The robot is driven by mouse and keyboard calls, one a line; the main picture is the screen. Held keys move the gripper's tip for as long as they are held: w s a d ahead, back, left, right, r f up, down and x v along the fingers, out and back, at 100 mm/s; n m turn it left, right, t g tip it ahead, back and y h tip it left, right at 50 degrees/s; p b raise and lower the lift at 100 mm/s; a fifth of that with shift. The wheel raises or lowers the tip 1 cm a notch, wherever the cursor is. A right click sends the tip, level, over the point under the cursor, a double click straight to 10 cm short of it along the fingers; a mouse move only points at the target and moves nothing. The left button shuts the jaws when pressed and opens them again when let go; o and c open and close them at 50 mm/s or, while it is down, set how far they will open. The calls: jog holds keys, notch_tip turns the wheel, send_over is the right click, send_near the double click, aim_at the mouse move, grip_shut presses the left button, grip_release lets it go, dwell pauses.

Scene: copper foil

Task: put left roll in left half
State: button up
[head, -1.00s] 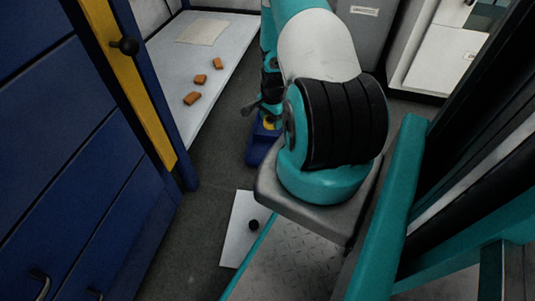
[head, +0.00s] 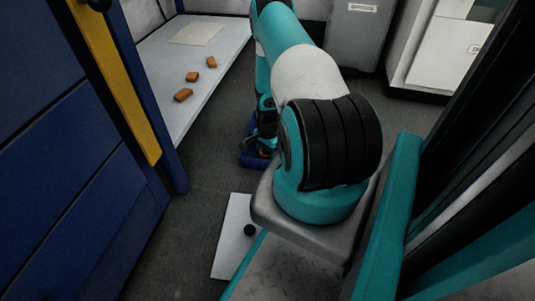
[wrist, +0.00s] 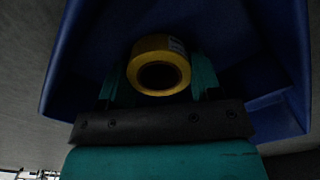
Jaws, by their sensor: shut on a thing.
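A yellow roll (wrist: 158,65) with a dark core and a pale label sits between the teal fingers of my gripper (wrist: 160,85) in the wrist view. The gripper is shut on it. Around and beyond it is a blue bin (wrist: 62,75), whose walls show at the left and right. I cannot tell which half the roll is over, or whether it touches the bin floor. In the head view the blue bin (head: 249,160) stands on the floor beneath my arm's end, with the gripper low at it and mostly hidden by the arm.
A white bench (head: 160,75) at left holds several orange-brown blocks (head: 183,95) and a pale sheet (head: 197,33). A blue cabinet (head: 60,190) stands in front of it. Grey bins stand at the back.

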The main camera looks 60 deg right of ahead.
jog(key=shift+r, duration=0.1)
jog(key=o, duration=0.9)
notch_tip(320, 180, up, 12)
jog(key=p, duration=0.8)
